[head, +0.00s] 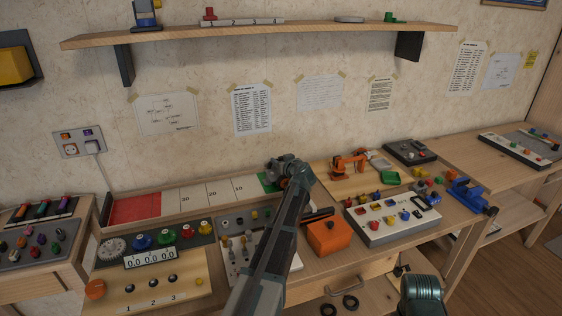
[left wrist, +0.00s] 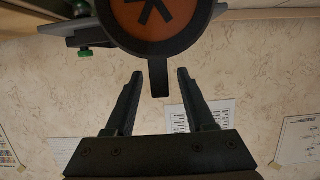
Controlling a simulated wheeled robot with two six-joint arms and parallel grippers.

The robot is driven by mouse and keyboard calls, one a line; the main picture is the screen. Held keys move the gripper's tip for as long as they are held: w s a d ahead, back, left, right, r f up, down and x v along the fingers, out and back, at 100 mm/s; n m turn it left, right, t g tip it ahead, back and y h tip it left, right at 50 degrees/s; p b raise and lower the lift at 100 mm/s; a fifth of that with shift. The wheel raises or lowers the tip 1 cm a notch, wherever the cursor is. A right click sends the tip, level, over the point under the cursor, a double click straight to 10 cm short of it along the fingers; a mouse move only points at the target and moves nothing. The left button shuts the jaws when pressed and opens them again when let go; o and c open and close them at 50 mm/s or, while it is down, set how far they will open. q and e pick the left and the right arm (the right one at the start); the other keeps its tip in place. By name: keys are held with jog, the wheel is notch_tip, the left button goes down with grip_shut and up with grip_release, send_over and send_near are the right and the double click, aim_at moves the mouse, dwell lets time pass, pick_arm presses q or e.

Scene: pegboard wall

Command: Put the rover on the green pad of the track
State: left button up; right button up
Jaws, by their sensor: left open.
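The track (head: 205,192) runs along the back of the bench, with a red end at left, white numbered squares and the green pad (head: 265,183) at right. My left gripper (head: 273,172) is at the green pad and partly covers it. In the left wrist view its fingers (left wrist: 159,80) are open. A black tab below a round orange part with a black rim (left wrist: 158,17) shows between the fingertips; I cannot tell whether it touches them. This part may belong to the rover, which I cannot make out for certain in the head view.
An orange box (head: 328,236), a white panel with coloured knobs (head: 393,216) and an orange toy arm (head: 349,163) are right of my left arm. A panel with dials (head: 154,262) is at left. A shelf (head: 262,35) hangs above.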

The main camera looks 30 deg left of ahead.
pick_arm(q)
jog(key=shift+r+p, duration=0.25)
jog(key=shift+p, duration=0.05)
jog(key=p+v, duration=0.3)
jog(key=v, duration=0.9)
